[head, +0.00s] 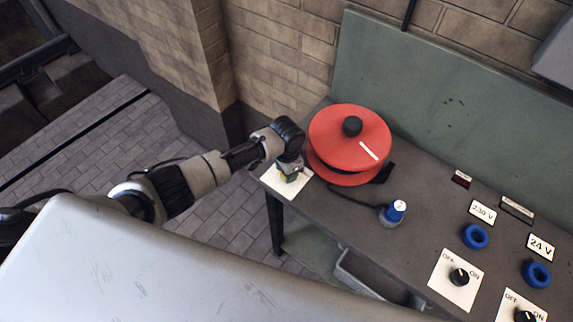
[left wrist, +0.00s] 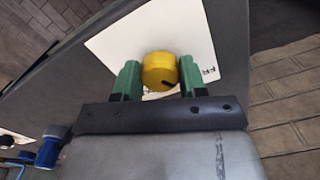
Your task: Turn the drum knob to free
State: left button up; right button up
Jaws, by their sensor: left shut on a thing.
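The red drum (head: 335,150) with a black hub and a white stripe stands at the back left of the bench. The yellow drum knob (left wrist: 158,68) has a short dark mark and sits on a white plate (left wrist: 118,45), which also shows at the bench's left end in the head view (head: 280,189). Letters that look like "FR" are partly visible on the plate. My left gripper (head: 291,176) is over the plate, its green fingers on both sides of the knob, shut on it. The knob is mostly hidden in the head view. My right gripper is not in view.
A blue plug with a white top (head: 394,212) stands on the bench (head: 420,190), a dark cable running from it. Blue sockets (head: 475,236) marked 230 V and 24 V and black OFF/ON switches (head: 459,277) are at the right. A brick wall and green back panel (head: 440,95) stand behind.

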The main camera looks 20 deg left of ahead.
pick_arm(q)
jog(key=shift+n+p, duration=0.55)
jog(key=shift+n, duration=0.55)
jog(key=o, duration=0.9)
notch_tip(320, 180, up, 11)
jog(key=shift+f+b, duration=0.1)
jog(key=shift+b, duration=0.65)
